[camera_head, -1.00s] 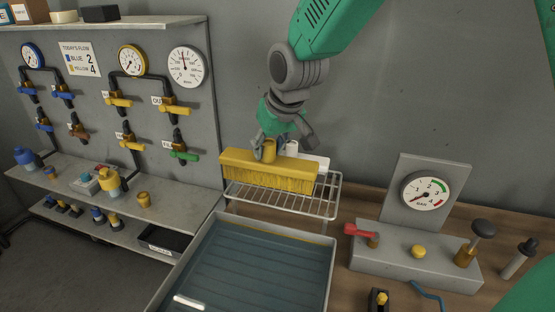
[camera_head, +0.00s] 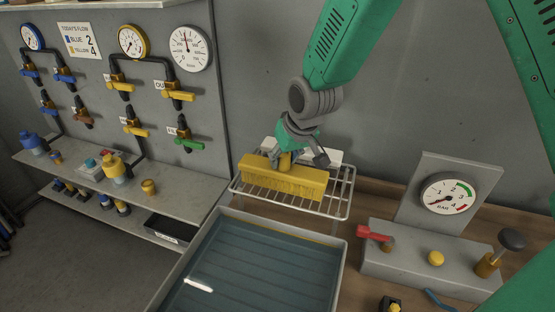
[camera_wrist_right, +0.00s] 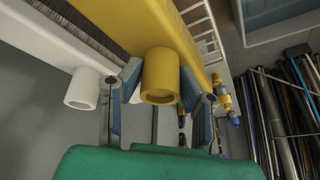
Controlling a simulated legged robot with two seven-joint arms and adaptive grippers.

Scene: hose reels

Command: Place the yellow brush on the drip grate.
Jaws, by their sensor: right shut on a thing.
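The yellow brush (camera_head: 283,179) is a long block with bristles facing down and a round knob on top. My right gripper (camera_head: 287,160) is shut on that knob from above. In the right wrist view, its fingers (camera_wrist_right: 160,82) sit on either side of the knob, and the yellow brush (camera_wrist_right: 160,22) runs across the top. The drip grate (camera_head: 338,196) is a white wire rack behind the basin. The brush is level over its front part; I cannot tell whether the bristles touch the wires. My left gripper is not in view.
A white brush (camera_head: 322,157) is behind the yellow one; its white knob (camera_wrist_right: 82,88) shows in the wrist view. A water basin (camera_head: 262,262) lies in front of the grate. A gauge panel (camera_head: 440,195) with a red lever stands to the right. Valves and a shelf are at the left.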

